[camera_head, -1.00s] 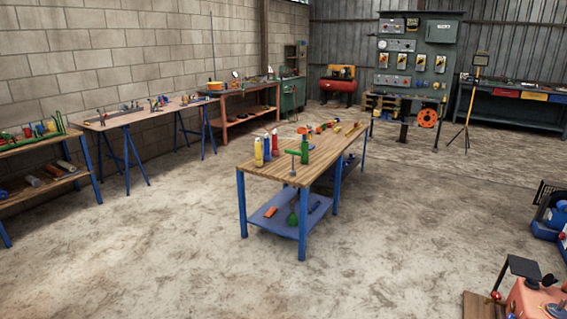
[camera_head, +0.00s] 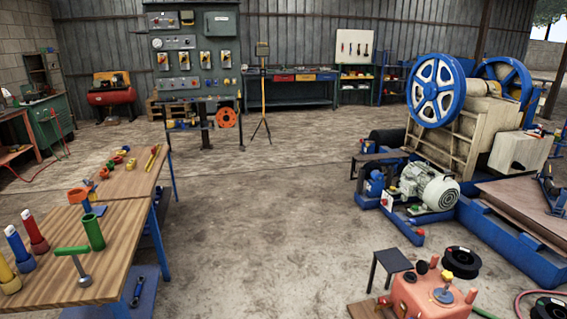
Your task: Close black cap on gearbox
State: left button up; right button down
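An orange-red housing (camera_head: 418,297), which looks like the gearbox, stands on the floor at the bottom right and is cut off by the lower edge. Small dark knobs or caps (camera_head: 422,267) and a yellow one (camera_head: 446,276) sit on its top. I cannot tell which dark part is the black cap, or whether it is open or closed. A black flat plate (camera_head: 391,260) stands raised beside the housing on its left. Neither of my grippers is in view.
The jaw crusher (camera_head: 455,130) with blue flywheels and a grey motor (camera_head: 430,187) stands at the right. Black spools (camera_head: 461,262) lie near the housing. The middle floor (camera_head: 270,220) is clear.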

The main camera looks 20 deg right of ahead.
aim_at(423, 266)
jog(key=i+l+z, duration=0.1)
jog(key=i+z, duration=0.3)
jog(key=i, duration=0.2)
jog(key=i+z, duration=0.45)
jog(key=i+j+z, duration=0.4)
jog(key=i, duration=0.25)
